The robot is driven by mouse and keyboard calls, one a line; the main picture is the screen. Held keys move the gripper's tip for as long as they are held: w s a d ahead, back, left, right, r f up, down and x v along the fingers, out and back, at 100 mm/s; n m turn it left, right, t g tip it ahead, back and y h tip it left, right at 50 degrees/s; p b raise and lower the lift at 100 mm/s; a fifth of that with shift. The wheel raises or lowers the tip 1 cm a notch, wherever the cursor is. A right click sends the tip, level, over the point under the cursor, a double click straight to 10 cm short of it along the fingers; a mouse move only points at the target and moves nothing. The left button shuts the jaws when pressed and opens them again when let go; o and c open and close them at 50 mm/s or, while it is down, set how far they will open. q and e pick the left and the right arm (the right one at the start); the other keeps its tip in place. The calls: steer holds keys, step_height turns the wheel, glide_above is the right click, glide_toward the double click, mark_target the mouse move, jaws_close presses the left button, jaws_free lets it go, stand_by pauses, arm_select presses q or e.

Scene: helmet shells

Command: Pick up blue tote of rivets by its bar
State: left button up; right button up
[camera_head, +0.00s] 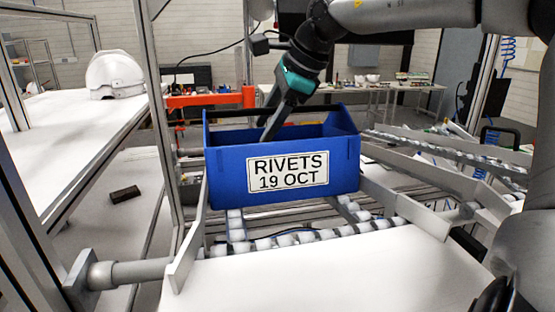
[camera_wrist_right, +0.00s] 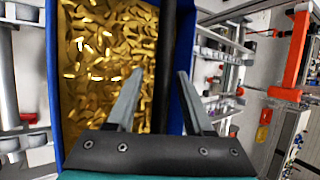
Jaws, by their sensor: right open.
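The blue tote (camera_head: 226,172) stands upright on a roller rack in the middle of the head view, labelled "RIVETS 19 OCT". Its dark bar (camera_head: 228,112) spans the top lengthwise. In the right wrist view, gold rivets (camera_wrist_right: 105,60) fill the tote, and the bar (camera_wrist_right: 168,45) runs up the picture between my finger tips. My right gripper (camera_head: 268,130) reaches down at the bar from above, its fingers low over the tote. It is open (camera_wrist_right: 160,76), one finger on each side of the bar, with gaps showing. My left gripper is not in view.
Roller rails (camera_head: 300,237) and sloping metal guides (camera_head: 440,150) surround the tote. A white tabletop (camera_head: 330,270) lies in front. A metal frame post (camera_head: 158,110) stands close on the left. A white helmet shell (camera_head: 115,75) sits on a left-hand bench.

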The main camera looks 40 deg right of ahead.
jaws_close()
stand_by(0.3)
steer(key=shift+r, duration=0.15)
stand_by(1.0)
